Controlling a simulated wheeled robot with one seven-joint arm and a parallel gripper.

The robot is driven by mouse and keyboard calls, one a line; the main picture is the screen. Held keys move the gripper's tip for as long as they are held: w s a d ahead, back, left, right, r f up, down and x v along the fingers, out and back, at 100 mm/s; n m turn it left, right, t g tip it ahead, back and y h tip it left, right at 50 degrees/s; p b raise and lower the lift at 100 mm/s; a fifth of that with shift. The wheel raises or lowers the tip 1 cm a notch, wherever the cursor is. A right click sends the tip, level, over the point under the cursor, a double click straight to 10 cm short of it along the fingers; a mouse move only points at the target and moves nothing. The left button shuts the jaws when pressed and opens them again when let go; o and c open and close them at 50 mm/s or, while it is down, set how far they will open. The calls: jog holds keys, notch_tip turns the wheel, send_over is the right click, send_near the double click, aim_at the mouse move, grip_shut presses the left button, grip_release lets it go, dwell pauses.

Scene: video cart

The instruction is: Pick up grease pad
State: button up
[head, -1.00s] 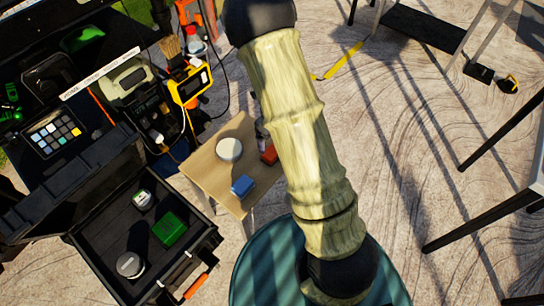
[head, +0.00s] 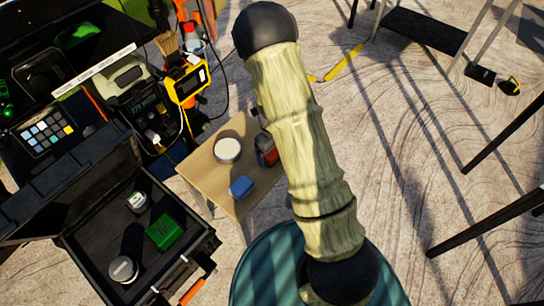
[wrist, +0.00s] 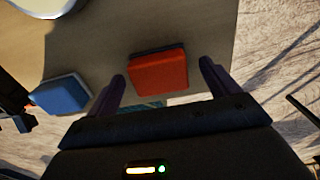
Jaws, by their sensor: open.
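A red block-like pad with a dark base (wrist: 158,73) lies on the small wooden table (wrist: 90,42). In the wrist view it sits between the tips of my open, empty gripper (wrist: 163,70), with a gap on each side. A blue block (wrist: 60,94) lies to the left of my gripper, and it also shows in the head view (head: 241,187). A round pale-topped tin (head: 228,149) stands on the table. No label shows which one is the grease pad.
An open black case (head: 95,262) with a green box (head: 165,232) and round tins stands left of the table. A cart with a yellow meter (head: 187,82) is behind it. Dark metal legs stand at the right.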

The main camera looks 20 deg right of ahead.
jog(key=shift+f, duration=0.65)
jog(key=shift+s, duration=0.1)
jog(key=shift+r, duration=0.1)
jog(key=shift+c, duration=0.2)
jog(key=c, duration=1)
